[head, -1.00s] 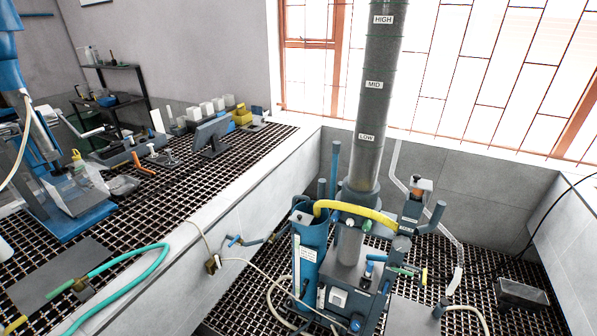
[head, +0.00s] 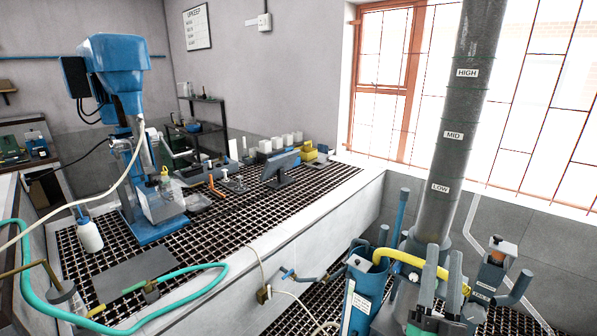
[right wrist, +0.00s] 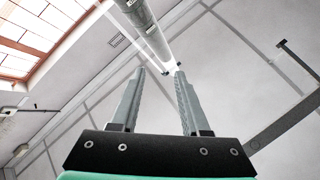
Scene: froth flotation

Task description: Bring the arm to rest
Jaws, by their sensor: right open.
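My right gripper (head: 441,268) shows at the lower right of the head view, in front of the blue column base. Its two grey fingers point upward and stand apart, with nothing between them. In the right wrist view the same gripper (right wrist: 155,72) is open and empty, its fingers pointing up toward the ceiling and a grey pipe. My left gripper is not in view.
The tall grey column (head: 455,140) marked HIGH, MID and LOW rises beside the right gripper. A yellow hose (head: 400,259) crosses its base. A blue flotation machine (head: 118,70), a white bottle (head: 88,232) and a monitor (head: 281,166) stand on the grated bench.

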